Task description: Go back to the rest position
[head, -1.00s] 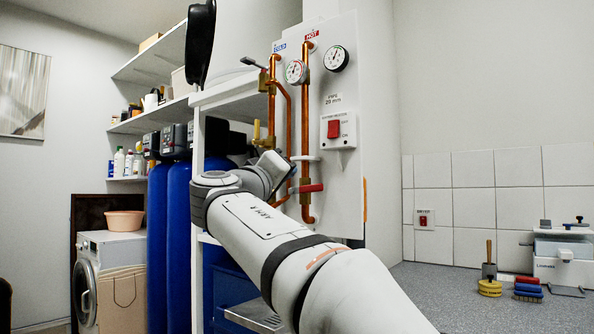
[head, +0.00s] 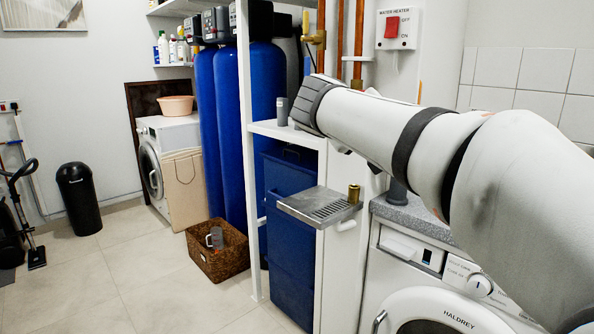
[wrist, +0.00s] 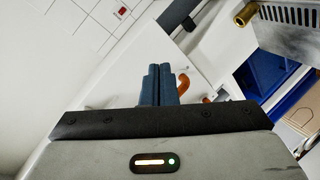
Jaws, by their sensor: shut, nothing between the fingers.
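My gripper (wrist: 158,86) shows in the wrist view. Its two dark blue-grey fingers are side by side, shut, with nothing between them. An orange-brown curved piece (wrist: 183,85) shows just right of the fingertips; I cannot tell how far behind them it is. In the head view my arm reaches in from the right across the wall panel and the washing machine. I cannot make out the fingers there.
A metal drip tray (head: 318,208) with a brass fitting (head: 354,193) juts out below my arm. The front-loading washing machine (head: 455,308) is at lower right. Blue tanks (head: 265,100) and a wicker basket (head: 222,262) stand left. The tiled floor (head: 120,275) is largely clear.

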